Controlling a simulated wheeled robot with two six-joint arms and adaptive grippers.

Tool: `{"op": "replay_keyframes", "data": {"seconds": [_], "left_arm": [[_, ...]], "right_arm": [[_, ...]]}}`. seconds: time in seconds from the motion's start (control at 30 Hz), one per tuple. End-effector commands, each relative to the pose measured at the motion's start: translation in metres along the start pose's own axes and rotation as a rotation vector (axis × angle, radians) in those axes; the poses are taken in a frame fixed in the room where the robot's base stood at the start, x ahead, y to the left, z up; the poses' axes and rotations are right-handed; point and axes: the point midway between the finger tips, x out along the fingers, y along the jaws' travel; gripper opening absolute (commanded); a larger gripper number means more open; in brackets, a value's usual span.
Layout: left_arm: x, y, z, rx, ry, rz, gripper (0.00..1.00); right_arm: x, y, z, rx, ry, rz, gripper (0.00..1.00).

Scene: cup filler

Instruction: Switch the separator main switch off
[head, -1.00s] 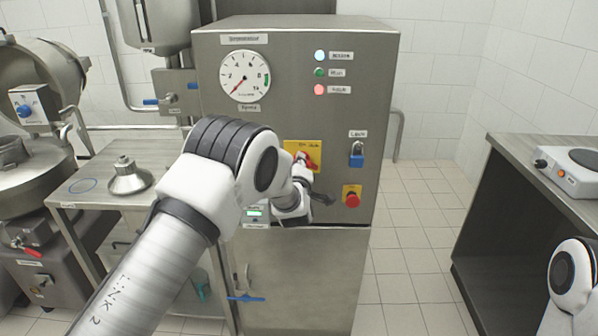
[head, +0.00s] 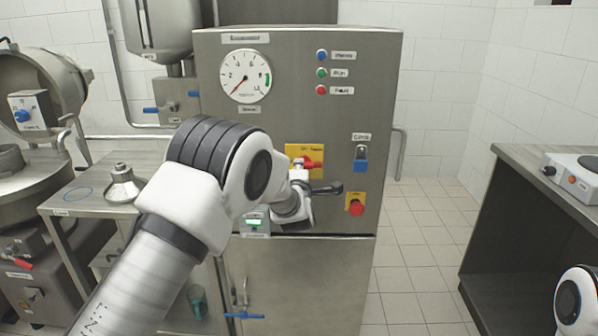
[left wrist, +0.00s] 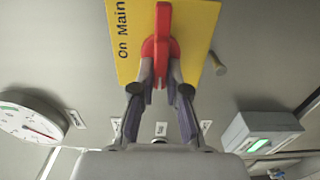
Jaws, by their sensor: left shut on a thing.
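The separator main switch (head: 314,163) is a red handle on a yellow plate (head: 293,151), on the front of the steel separator cabinet. In the head view the handle lies roughly level, pointing right. My left gripper (head: 312,176) is at the switch, its arm partly covering the plate. The left wrist view shows the red handle (left wrist: 162,45) between the two fingers of my left gripper (left wrist: 160,84), which is shut on it. The plate there (left wrist: 197,30) reads "On Main". My right gripper is out of view.
Indicator lamps (head: 321,73) in blue, green and red look dark. A round gauge (head: 245,76) is at the cabinet's upper left. A bench (head: 535,210) stands at right.

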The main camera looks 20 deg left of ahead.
Motion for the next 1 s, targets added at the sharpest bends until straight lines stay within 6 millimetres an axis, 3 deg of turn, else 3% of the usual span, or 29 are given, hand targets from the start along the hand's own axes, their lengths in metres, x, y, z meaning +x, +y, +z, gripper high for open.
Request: {"op": "replay_keyframes", "data": {"seconds": [0.3, 0.33, 0.37, 0.4, 0.77, 0.87, 1.0], "left_arm": [[0.000, -0.002, 0.000, -0.002, 0.000, -0.004, 0.00], [0.000, -0.002, 0.000, -0.002, 0.000, -0.004, 0.24], [0.000, -0.002, 0.000, -0.002, 0.000, -0.003, 0.35], [0.000, -0.002, 0.000, -0.002, 0.000, -0.003, 0.39], [-0.006, -0.001, 0.001, 0.000, -0.001, -0.002, 0.39], [-0.023, 0.000, 0.001, 0.001, -0.001, -0.002, 0.39], [-0.059, -0.001, 0.001, 0.004, -0.002, -0.003, 0.39]], "right_arm": [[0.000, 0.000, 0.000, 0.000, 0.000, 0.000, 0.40], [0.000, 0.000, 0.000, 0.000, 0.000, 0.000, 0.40], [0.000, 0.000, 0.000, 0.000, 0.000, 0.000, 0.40], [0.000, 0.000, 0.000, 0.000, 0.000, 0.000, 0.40], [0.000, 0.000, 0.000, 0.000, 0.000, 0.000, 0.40], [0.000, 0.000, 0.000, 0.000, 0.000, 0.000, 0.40], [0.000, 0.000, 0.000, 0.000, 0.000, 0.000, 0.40]]}}
